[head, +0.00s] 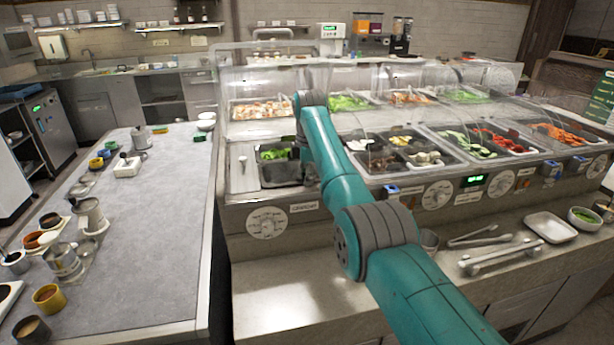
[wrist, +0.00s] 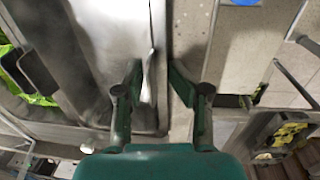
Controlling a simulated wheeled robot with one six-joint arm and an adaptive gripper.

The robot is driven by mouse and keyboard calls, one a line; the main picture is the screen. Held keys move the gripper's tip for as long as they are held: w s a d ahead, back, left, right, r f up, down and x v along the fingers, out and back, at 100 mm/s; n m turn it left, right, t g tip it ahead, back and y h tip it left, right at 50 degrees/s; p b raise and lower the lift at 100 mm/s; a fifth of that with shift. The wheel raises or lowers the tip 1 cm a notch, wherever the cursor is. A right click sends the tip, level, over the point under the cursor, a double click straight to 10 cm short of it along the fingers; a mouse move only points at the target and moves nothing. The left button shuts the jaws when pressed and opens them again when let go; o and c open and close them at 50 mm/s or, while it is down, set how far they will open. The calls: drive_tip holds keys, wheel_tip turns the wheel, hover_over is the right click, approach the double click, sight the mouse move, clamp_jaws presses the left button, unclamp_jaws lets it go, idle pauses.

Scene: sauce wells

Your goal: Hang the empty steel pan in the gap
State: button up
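My gripper (wrist: 158,75) shows in the wrist view with its two fingers apart. A thin bright steel edge or handle (wrist: 150,80) stands between them, nearer the left finger, and I see no clear contact on both sides. A bare steel surface (wrist: 108,40), which may be the empty pan, lies left of the fingers. In the head view, steel with no food (head: 284,174) shows at the counter's left end, beside green leaves (head: 273,154). My arm hides the gripper there. I cannot tell for certain which opening is the gap.
Filled food pans (head: 405,152) continue to the right under clear curved guards (head: 460,110). A front ledge holds tongs (head: 480,235), a white tray (head: 549,227) and a green bowl (head: 584,217). A grey table (head: 165,230) with pots and cups along its left side stands left of the counter.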

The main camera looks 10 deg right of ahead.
drive_tip(key=shift+d+f, duration=0.2)
drive_tip(key=shift+f, duration=0.75)
drive_tip(key=shift+s+r, duration=0.1)
drive_tip(key=shift+a+r, duration=0.1)
drive_tip(key=shift+r, duration=0.35)
drive_tip(key=shift+s+r, duration=0.15)
drive_tip(key=shift+r, duration=1.65)
drive_tip(key=shift+s+r, duration=0.15)
drive_tip(key=shift+r, duration=1.6)
